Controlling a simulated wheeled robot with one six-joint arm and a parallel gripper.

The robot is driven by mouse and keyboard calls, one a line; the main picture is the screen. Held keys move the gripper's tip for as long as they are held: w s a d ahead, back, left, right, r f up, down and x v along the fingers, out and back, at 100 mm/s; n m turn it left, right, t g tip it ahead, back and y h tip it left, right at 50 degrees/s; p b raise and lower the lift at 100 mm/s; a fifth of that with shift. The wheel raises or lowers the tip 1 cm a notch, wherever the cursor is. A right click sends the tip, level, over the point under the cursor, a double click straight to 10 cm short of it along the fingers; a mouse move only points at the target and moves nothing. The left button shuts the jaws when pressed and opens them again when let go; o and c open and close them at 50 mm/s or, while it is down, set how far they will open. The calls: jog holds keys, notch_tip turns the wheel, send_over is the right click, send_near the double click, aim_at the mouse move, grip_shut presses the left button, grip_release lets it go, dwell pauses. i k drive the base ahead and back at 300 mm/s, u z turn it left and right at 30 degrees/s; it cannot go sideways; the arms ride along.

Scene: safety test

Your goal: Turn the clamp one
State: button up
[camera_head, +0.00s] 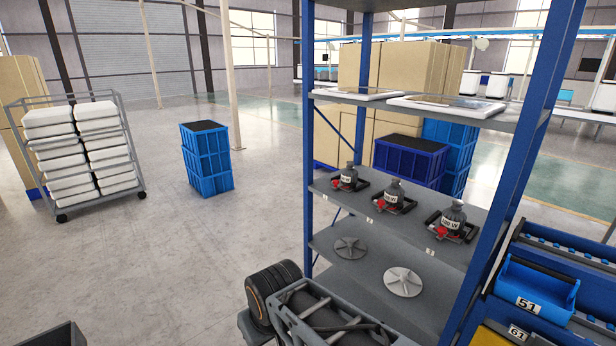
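Three small black clamp units with red levers stand in a row on the middle shelf of a blue-posted rack. Each has a dark grey bottle-like body with a white label. Small number tags sit on the shelf edge before them, too small to read surely. The left unit (348,179), farthest from me, seems to be clamp one, with its red lever at its front left. The middle unit (393,196) and the nearest, right unit (451,222) look alike. My gripper cannot be made out in this view.
The lower shelf (340,274) holds two grey finned discs. The upper shelf (520,118) holds flat trays above the clamps. A blue rack post (308,130) stands left of the row. Blue bins (537,289) are at right.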

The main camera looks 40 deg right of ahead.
aim_at(336, 183)
jog(key=i, duration=1.5)
jog(key=z, duration=2.35)
